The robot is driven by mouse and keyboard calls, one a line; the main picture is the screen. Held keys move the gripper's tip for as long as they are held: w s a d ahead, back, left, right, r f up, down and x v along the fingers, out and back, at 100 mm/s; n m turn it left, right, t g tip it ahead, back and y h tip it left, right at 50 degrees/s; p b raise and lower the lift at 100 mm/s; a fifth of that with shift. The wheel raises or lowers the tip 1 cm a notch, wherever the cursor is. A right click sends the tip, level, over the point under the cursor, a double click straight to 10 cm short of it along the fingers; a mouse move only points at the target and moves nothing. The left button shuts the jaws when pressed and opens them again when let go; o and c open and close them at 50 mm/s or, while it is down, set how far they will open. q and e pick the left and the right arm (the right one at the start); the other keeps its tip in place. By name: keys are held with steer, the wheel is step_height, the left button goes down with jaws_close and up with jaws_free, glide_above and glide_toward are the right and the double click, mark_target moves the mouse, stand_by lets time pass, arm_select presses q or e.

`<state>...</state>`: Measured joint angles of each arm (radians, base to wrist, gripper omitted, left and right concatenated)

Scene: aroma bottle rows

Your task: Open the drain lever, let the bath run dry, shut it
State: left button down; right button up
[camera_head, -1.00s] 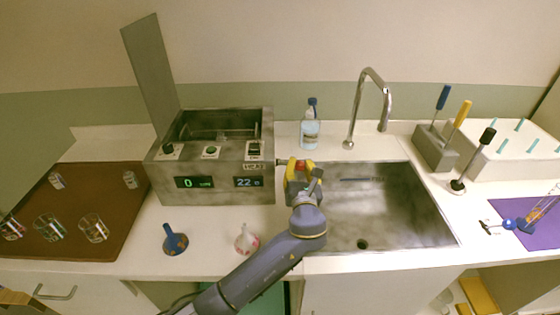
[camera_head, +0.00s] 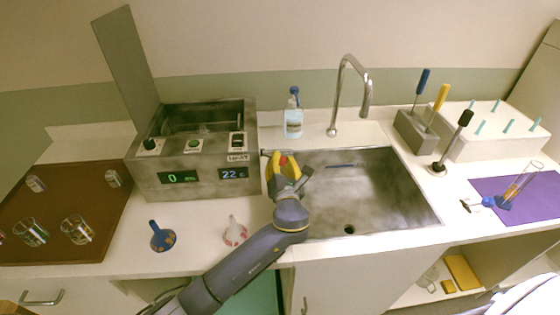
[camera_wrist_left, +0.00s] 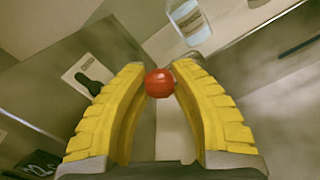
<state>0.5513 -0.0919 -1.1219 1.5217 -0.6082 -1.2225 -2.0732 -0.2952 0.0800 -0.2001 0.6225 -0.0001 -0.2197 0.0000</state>
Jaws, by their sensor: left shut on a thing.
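The bath (camera_head: 190,175) is a grey metal box with an open basin on top, a raised lid and two lit displays reading 0 and 22. The red knob (camera_wrist_left: 159,83) of the drain lever sits between the yellow fingertips of my left gripper (camera_wrist_left: 160,85) in the left wrist view. My left gripper (camera_head: 286,160) is shut on the knob at the bath's right side, by the sink's left edge. The lever's arm is mostly hidden by the fingers. The water level in the basin is hard to tell. My right gripper is not in view.
The sink (camera_head: 400,205) with a tall faucet (camera_head: 362,85) lies right of the bath. A bottle (camera_head: 293,120) stands behind. A blue funnel (camera_head: 161,237) and a white-and-red one (camera_head: 234,232) stand in front. A brown tray (camera_head: 95,245) with glasses is at left.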

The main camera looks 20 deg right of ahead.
arm_select(q)
steer(key=c, duration=1.1)
jaws_free()
steer(key=s, duration=0.4)
steer(key=s+a, duration=0.1)
steer(key=s, duration=0.3)
steer(key=s+a, duration=0.1)
steer(key=s, duration=0.2)
steer(key=shift+s+a, duration=0.1)
steer(key=shift+s, duration=0.3)
